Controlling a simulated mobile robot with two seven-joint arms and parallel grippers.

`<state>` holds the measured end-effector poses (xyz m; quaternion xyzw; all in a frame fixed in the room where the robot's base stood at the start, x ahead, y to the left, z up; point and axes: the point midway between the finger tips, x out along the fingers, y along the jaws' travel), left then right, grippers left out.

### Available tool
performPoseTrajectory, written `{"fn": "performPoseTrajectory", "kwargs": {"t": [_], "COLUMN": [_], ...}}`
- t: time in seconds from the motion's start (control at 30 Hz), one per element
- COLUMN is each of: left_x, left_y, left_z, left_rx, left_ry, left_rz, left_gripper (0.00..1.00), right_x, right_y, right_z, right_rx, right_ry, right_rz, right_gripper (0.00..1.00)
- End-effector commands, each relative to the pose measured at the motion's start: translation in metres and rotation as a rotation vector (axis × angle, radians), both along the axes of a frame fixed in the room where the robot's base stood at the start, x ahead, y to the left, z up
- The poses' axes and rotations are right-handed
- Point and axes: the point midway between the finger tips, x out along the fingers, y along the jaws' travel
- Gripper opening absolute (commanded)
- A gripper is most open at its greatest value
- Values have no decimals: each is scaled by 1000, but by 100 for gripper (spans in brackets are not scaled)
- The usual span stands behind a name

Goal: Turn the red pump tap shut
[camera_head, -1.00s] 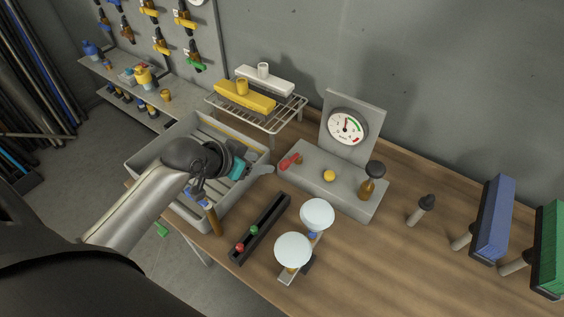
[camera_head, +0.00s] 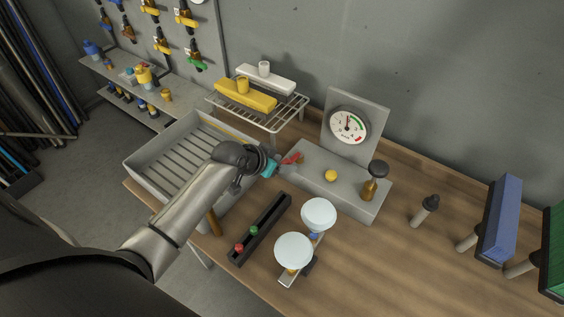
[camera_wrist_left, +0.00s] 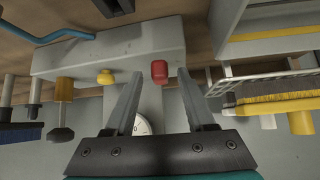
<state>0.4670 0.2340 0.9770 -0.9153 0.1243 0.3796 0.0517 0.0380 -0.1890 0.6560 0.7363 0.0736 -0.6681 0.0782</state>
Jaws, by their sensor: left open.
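The red tap (camera_head: 291,158) sits on the left end of the grey pump box (camera_head: 320,186), below the round gauge (camera_head: 348,125). My left gripper (camera_head: 283,166) is just left of the red tap in the head view. In the left wrist view the red tap (camera_wrist_left: 159,72) shows between and beyond the two spread fingers of my left gripper (camera_wrist_left: 160,85). The gripper is open and holds nothing. I cannot tell whether the fingers touch the tap. My right gripper is not in view.
A yellow knob (camera_head: 331,176) and a brown-handled plunger (camera_head: 371,181) stand on the same box. A grey slatted tray (camera_head: 150,180) lies left, under my arm. A wire rack (camera_head: 284,112) stands behind. Two white discs (camera_head: 294,251) are in front.

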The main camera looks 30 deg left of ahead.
Motion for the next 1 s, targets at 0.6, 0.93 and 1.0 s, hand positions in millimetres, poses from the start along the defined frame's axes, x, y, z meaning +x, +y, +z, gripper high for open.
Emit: {"fn": "performPoseTrajectory", "kwargs": {"t": [0.6, 0.93, 1.0], "left_x": [0, 0, 0], "left_y": [0, 0, 0], "left_z": [0, 0, 0], "left_rx": [1, 1, 1], "left_ry": [0, 0, 0], "left_rz": [-1, -1, -1], "left_gripper": [7, 0, 0], "right_x": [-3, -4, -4], "right_y": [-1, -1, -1], "right_z": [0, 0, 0], "right_rx": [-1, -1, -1], "right_ry": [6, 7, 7], "right_rz": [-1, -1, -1], "right_gripper": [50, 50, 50]}}
